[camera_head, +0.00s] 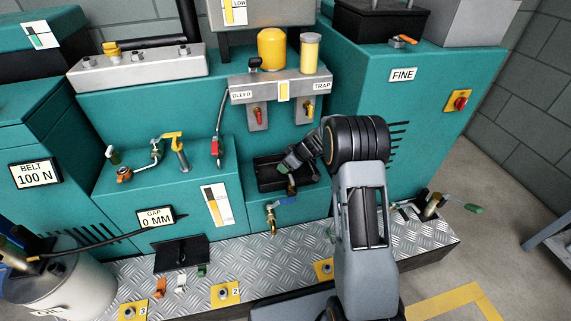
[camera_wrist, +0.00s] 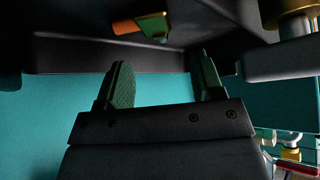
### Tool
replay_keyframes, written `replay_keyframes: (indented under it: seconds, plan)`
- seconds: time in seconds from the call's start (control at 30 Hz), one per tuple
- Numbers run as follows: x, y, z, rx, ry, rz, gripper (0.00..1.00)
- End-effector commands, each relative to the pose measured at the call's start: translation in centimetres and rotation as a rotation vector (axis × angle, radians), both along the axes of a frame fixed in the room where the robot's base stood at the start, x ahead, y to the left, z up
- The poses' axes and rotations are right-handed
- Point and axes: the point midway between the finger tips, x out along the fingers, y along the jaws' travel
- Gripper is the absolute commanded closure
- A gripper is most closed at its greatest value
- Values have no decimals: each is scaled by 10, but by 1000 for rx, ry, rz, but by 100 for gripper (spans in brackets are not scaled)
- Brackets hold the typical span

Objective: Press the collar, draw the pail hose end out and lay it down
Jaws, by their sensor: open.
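The pale pail (camera_head: 85,290) stands at the lower left, cut by the picture edge. My gripper (camera_head: 290,180) is over the small black tray (camera_head: 262,176) on the teal cabinet, well right of the pail. In the wrist view my gripper's two fingers (camera_wrist: 162,75) stand apart with nothing between them. A small part with an orange tip and yellow body (camera_wrist: 145,25) shows beyond the fingers, against a dark surface.
A blue-handled tap (camera_head: 272,215) sits below the tray. A red-ended hose (camera_head: 216,150) hangs left of it. Brass and yellow fittings (camera_head: 178,150) stand on the cabinet's left top. A checker-plate step (camera_head: 200,270) runs along the front with a black bracket (camera_head: 181,253).

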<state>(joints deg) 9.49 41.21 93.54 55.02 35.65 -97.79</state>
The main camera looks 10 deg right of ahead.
Motion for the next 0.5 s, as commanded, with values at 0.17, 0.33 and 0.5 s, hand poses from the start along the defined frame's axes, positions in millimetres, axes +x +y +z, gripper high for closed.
replay_keyframes:
  seconds: [0.17, 0.33, 0.5]
  plan:
    - [-15, -16, 34, -1, -2, -2, 39]
    - [-29, -30, 61, 0, -2, -1, 39]
    - [-40, -41, 82, 0, -1, -1, 39]
